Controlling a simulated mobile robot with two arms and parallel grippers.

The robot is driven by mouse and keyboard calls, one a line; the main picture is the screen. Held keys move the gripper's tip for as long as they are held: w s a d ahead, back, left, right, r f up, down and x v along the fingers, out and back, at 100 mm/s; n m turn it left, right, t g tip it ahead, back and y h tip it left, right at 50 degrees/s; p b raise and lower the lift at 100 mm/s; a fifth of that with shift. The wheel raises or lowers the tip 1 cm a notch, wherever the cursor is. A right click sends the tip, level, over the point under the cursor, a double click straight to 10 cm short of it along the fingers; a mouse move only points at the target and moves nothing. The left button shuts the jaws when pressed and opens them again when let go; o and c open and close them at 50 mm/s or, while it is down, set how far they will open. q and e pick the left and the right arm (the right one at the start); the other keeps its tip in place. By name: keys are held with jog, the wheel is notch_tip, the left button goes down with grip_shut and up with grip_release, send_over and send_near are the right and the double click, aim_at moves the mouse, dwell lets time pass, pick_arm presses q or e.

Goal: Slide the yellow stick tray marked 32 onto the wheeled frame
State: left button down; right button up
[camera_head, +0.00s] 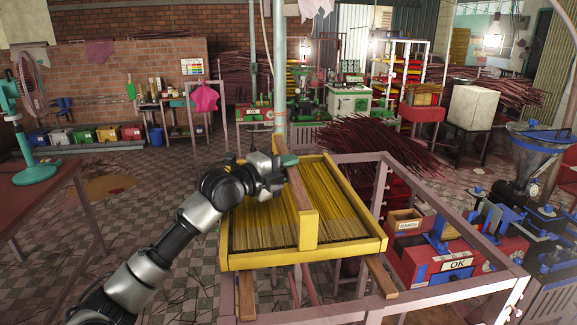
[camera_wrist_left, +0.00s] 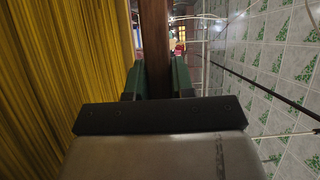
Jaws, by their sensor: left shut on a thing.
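The yellow stick tray (camera_head: 305,257) is full of thin yellow-brown sticks, and a wooden bar (camera_head: 299,192) crosses its middle. I cannot read a number on it. It lies over the pinkish frame (camera_head: 468,232), above wooden rails (camera_head: 381,276); I cannot tell how firmly it rests on them. My right gripper is not in view.
A red machine (camera_head: 425,255) with an OK sign stands right of the tray. A blue-grey machine with a hopper (camera_head: 527,160) is farther right. A pale pole (camera_head: 280,80) and a pile of dark red sticks (camera_head: 375,150) are behind. A table (camera_head: 40,195) is at the left.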

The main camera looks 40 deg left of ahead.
pick_arm(q)
jog(key=shift+w+d, duration=0.3)
jog(key=shift+d, duration=0.05)
jog(key=c, duration=1.4)
grip_release()
jog(key=o, duration=0.5)
jog(key=shift+s+a, duration=0.1)
jog(key=shift+s, duration=0.05)
jog(key=o, duration=0.3)
jog(key=shift+o, duration=0.2)
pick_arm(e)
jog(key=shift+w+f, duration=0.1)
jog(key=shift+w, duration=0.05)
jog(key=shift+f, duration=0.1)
